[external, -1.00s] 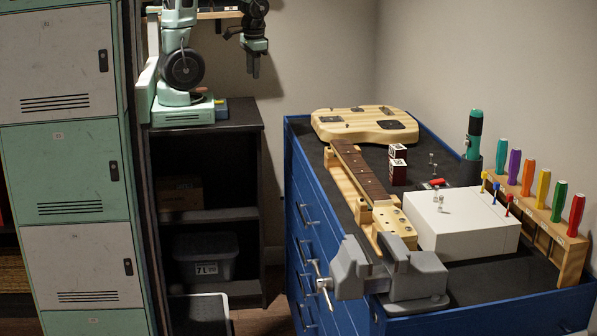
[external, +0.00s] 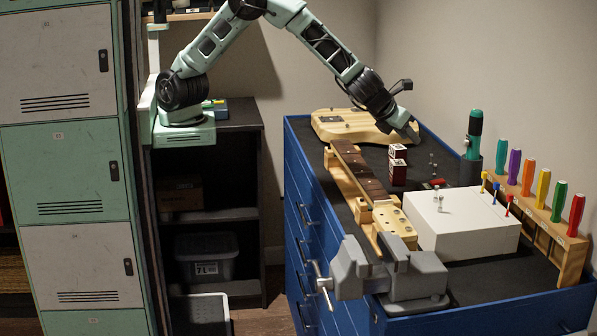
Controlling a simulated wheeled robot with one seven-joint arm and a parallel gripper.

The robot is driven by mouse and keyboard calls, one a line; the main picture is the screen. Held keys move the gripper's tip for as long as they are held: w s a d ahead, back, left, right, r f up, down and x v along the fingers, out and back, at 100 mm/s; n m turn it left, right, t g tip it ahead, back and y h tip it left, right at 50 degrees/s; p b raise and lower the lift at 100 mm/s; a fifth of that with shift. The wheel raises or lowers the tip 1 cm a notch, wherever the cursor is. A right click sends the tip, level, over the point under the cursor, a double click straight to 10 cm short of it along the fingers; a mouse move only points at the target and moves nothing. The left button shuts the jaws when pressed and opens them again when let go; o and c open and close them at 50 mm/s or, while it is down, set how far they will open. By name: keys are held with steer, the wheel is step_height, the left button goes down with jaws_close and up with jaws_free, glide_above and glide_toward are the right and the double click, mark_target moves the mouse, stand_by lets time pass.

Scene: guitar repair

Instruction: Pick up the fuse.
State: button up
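My gripper (external: 412,133) hangs over the far part of the blue bench, by the right edge of the wooden guitar body and above the dark worktop. It is small and seen from the side, so its opening is unclear. Small clear, glassy pieces (external: 432,160) stand on the worktop below and to the right of it, apart from it. Small pale pieces (external: 438,202) also stand on the white box (external: 465,225). I cannot tell which of these small pieces is the fuse.
The guitar body (external: 345,125) and neck (external: 362,178) lie left of the gripper. A teal tool (external: 474,135), a rack of coloured handles (external: 545,225) and a grey vise (external: 395,275) stand around the bench.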

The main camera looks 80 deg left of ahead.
steer(key=p, duration=0.2)
glide_toward(435, 167)
steer(key=x, duration=0.5)
steer(key=shift+a+r, duration=0.1)
steer(key=shift+a, duration=0.1)
steer(key=p+x, duration=0.2)
steer(key=x, duration=0.2)
steer(key=shift+w+a, duration=0.15)
steer(key=shift+w, duration=0.05)
steer(key=shift+w+f, duration=0.3)
steer(key=shift+f, duration=0.2)
steer(key=shift+a, duration=0.1)
jaws_close()
